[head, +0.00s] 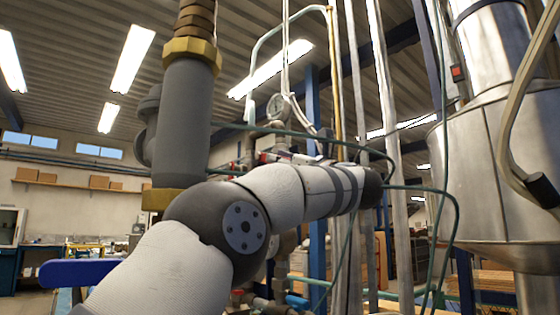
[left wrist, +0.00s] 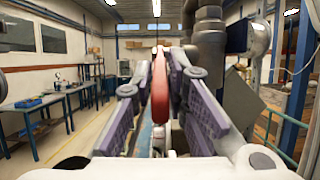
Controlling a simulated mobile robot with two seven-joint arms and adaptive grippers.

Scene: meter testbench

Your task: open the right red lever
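In the left wrist view a long red lever (left wrist: 160,88) stands between the two fingers of my left gripper (left wrist: 159,75). The fingers are spread, with a narrow gap visible on each side of the lever; I cannot make out firm contact. In the head view my left arm crosses the middle, and the left gripper (head: 284,157) shows only in part behind it, among small red and white parts. The lever cannot be told apart clearly there. My right gripper is in neither view.
A thick grey vertical pipe (head: 188,110) with brass fittings stands beside my arm. A large steel vessel (head: 485,160) is at the right. Thin green tubes (head: 457,235) and a pressure gauge (head: 279,106) are close by. Workbenches (left wrist: 55,100) line the left in the wrist view, with open floor before them.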

